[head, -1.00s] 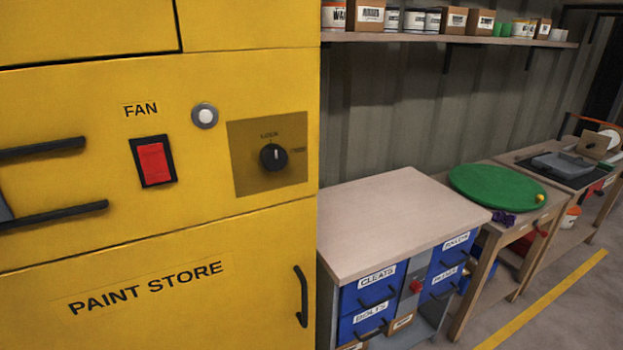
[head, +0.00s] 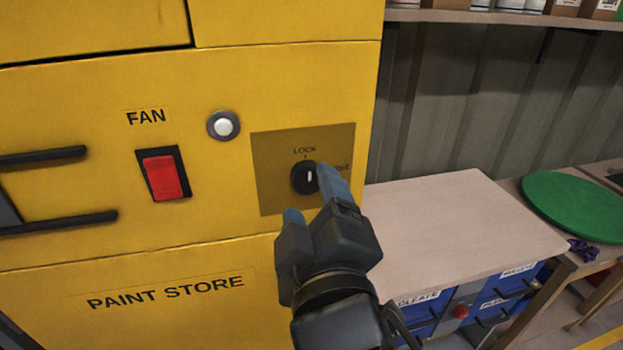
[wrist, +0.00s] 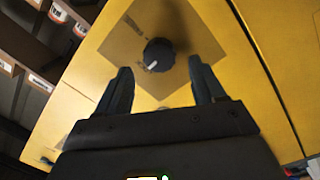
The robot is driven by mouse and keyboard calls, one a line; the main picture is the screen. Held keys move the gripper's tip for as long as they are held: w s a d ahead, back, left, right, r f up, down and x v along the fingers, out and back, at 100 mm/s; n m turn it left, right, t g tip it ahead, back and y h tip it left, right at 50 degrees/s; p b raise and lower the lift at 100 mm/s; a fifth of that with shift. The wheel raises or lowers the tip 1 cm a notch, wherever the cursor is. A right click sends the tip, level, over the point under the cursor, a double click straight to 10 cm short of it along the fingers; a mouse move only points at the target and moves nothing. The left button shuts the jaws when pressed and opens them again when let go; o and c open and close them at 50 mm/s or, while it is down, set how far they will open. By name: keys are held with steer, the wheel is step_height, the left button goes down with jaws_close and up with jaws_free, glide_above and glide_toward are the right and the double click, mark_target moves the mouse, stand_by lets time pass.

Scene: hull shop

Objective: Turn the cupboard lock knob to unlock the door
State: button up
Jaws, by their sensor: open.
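The black lock knob (head: 304,178) sits on a brownish square plate (head: 270,180) on the yellow cupboard (head: 90,100). The word LOCK is printed above it; a second label to the right is partly hidden by my finger. The knob's white mark looks roughly upright in the head view. My gripper (head: 312,200) is open in front of the plate, its blue fingers apart. In the wrist view the knob (wrist: 159,54) lies beyond the fingertips, centred roughly between the two fingers (wrist: 163,85). Nothing is between the fingers, and the knob looks clear of them.
A red FAN switch (head: 162,175) and a round silver button (head: 223,125) are left of the plate. Black handles (head: 60,222) stick out at the far left. A workbench top (head: 460,225) stands to the right, with a green disc (head: 575,205) beyond.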

mark_target(307, 184)
steer(key=shift+w+a, duration=0.2)
steer(key=shift+w, duration=0.65)
steer(key=shift+w+a, duration=0.15)
steer(key=shift+w, duration=0.65)
steer(key=c, duration=1.1)
